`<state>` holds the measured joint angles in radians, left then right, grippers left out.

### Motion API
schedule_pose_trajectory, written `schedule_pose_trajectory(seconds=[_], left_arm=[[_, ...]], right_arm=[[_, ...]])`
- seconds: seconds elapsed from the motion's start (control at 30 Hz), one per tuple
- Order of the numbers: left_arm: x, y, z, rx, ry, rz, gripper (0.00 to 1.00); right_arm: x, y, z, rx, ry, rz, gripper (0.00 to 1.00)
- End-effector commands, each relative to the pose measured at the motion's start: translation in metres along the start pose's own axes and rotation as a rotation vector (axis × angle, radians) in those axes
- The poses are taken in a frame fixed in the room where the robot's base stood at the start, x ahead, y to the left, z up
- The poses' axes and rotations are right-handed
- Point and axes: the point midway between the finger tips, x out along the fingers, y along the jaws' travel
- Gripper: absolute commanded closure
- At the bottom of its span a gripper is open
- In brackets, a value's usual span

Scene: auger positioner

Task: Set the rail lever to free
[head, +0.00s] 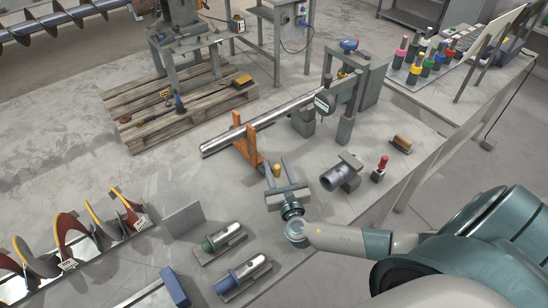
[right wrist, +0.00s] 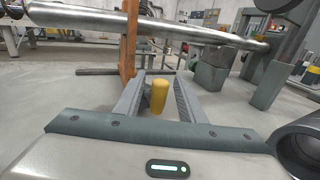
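My right gripper (head: 277,172) is open over the grey bench, its fingers pointing away toward the orange bracket. A short yellow cylindrical knob (head: 277,171) stands between its two fingers, with a gap on each side. The knob also shows in the right wrist view (right wrist: 159,97), upright between the fingers and not clasped. I cannot tell whether this knob is the rail lever; its base is hidden. A red-handled piece on a small block (head: 380,168) stands farther right. My left gripper is not in view.
A long steel shaft (head: 255,122) rests across the orange bracket (head: 249,146) just beyond my gripper. A dark hollow cylinder (head: 338,177) stands close on the right. Green-ended (head: 220,240) and blue-ended (head: 243,273) cylinders lie nearer, at lower left. Bare bench lies left of the gripper.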

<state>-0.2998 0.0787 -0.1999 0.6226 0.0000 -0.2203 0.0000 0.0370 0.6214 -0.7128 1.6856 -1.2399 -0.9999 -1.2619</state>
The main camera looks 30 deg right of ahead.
Motion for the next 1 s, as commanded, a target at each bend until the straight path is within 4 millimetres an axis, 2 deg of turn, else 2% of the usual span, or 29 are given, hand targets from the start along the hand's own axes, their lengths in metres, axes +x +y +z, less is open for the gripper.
schedule_pose_trajectory(seconds=[0.1, 0.23, 0.63, 0.7, 0.8, 1.0], left_arm=[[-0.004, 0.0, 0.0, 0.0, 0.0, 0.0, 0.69], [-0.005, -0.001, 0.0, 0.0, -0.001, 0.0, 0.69], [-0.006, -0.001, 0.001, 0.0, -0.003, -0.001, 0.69], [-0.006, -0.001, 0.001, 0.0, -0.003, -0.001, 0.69], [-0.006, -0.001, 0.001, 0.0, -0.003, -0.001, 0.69], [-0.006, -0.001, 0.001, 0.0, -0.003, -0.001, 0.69]], right_arm=[[0.016, 0.0, 0.002, 0.0, -0.002, 0.0, 0.64], [0.026, 0.0, 0.001, 0.0, -0.001, 0.0, 0.64], [0.03, 0.0, 0.0, 0.001, 0.0, 0.0, 0.64], [0.03, 0.0, 0.0, 0.001, 0.0, 0.0, 0.8], [0.03, 0.0, 0.0, 0.001, 0.0, 0.0, 1.0], [0.03, 0.0, 0.0, 0.001, -0.001, -0.005, 1.0]])
